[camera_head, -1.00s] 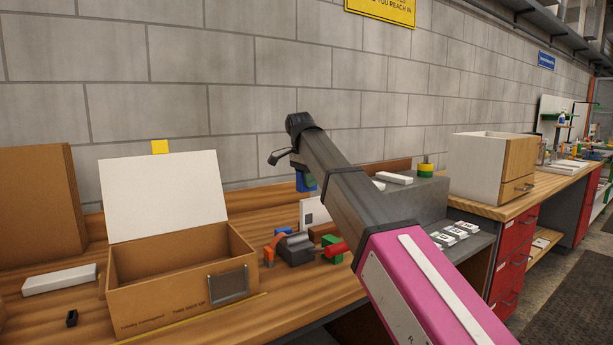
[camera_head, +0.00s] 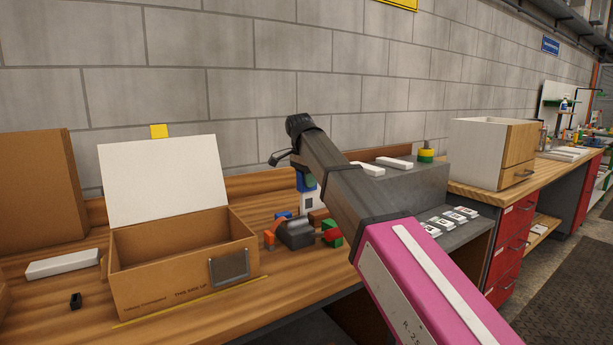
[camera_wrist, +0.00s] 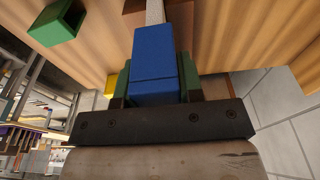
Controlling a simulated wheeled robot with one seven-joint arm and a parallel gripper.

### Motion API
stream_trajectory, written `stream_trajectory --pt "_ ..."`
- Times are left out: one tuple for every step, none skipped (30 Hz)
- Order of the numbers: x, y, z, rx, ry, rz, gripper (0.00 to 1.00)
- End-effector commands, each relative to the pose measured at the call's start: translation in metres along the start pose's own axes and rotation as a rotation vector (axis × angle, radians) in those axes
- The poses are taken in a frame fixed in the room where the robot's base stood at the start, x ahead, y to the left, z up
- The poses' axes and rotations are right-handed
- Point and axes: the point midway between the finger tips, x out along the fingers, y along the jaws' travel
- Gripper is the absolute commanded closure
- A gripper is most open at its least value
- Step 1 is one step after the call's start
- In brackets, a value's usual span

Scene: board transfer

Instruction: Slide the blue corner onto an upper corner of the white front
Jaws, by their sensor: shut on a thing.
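My gripper (camera_wrist: 156,82) is shut on the blue corner (camera_wrist: 155,55), a blue block held between two green-sided fingers in the wrist view. In the head view the blue corner (camera_head: 307,182) hangs below the end of my arm, partly hidden by it. The white front (camera_head: 309,202), a small upright white panel with a dark square, stands directly below the blue corner there. In the wrist view a narrow white strip of it (camera_wrist: 155,11) shows at the blue corner's far end. I cannot tell whether they touch or overlap.
An open cardboard box (camera_head: 170,292) with a raised white flap stands left. A grey cradle-like part (camera_head: 294,233) and red and green pieces (camera_head: 332,232) lie near the white front. A grey raised block (camera_head: 405,185) stands right. A green hollow piece (camera_wrist: 62,20) shows in the wrist view.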

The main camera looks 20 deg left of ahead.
Motion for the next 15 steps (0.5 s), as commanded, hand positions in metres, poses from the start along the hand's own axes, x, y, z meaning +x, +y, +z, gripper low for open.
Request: stream_trajectory --pt "0.003 0.001 0.001 0.0 0.0 0.0 0.88" --pt "0.005 0.0 0.001 0.0 0.0 0.0 0.88" --pt "0.007 0.0 0.001 0.0 0.0 0.001 0.88" --pt "0.009 0.0 0.001 0.0 0.0 0.001 0.88" --pt "0.01 0.0 0.002 0.0 0.0 0.001 0.88" --pt "0.012 0.0 0.002 0.0 0.0 0.001 0.88" --pt "0.014 0.0 0.002 0.0 0.0 0.002 0.88" --pt "0.015 0.0 0.003 0.0 -0.001 0.002 0.88" --pt "0.017 0.001 0.003 0.0 -0.001 0.002 0.88" --pt "0.018 0.001 0.003 0.0 0.0 0.002 0.88" --pt "0.02 0.0 0.003 0.0 0.0 0.001 0.88" --pt "0.021 0.0 0.003 0.0 0.0 0.001 0.88" --pt "0.022 0.0 0.004 0.0 0.0 0.001 0.88" --pt "0.024 0.0 0.004 0.0 0.0 0.001 0.88" --pt "0.025 0.0 0.004 0.0 0.0 0.001 0.88"
